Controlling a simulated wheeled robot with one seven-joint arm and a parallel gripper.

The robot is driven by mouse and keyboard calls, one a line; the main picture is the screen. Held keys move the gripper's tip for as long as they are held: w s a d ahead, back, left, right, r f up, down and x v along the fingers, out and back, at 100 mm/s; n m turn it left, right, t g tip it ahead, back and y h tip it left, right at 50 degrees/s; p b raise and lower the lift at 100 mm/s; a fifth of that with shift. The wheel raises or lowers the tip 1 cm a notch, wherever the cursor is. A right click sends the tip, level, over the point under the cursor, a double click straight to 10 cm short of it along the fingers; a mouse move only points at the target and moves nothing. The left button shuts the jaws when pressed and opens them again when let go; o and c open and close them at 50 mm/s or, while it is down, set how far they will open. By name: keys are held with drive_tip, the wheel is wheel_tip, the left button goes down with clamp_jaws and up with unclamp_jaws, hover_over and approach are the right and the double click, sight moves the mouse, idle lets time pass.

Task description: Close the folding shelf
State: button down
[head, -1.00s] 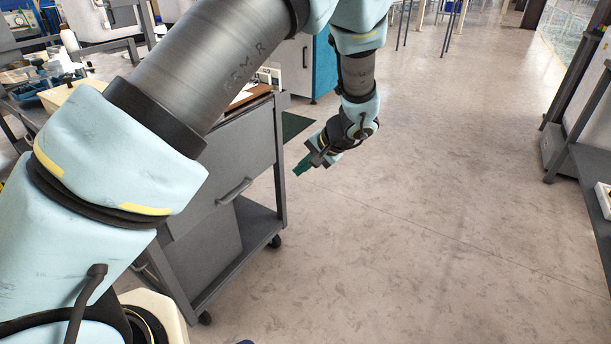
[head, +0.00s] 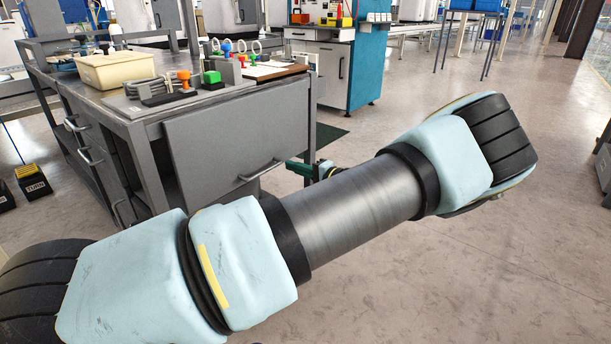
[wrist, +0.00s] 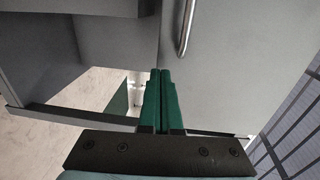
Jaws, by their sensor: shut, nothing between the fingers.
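The folding shelf is a flat grey panel (head: 225,145) with a bar handle (head: 262,172) near its lower edge. It hangs down at the end of the grey workbench (head: 135,115). In the wrist view, my gripper (wrist: 161,75) is shut and empty. Its fingertips overlap the left edge of a grey panel (wrist: 235,70) with a metal handle (wrist: 187,27) just above. Whether they touch the panel I cannot tell.
A teal cabinet (head: 368,65) is behind. My arm crosses the foreground. The floor at right (head: 500,260) is clear.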

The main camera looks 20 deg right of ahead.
drive_tip(key=shift+w+a+f+t+y+b, duration=0.1)
drive_tip(key=shift+w+a+t+y+b, duration=0.15)
drive_tip(key=shift+w, duration=0.3)
drive_tip(key=shift+w+a+f+t+y+b, duration=0.1)
drive_tip(key=shift+w+a+t+y+b, duration=0.05)
drive_tip(key=shift+w+a+t, duration=0.3)
drive_tip(key=shift+w, duration=0.1)
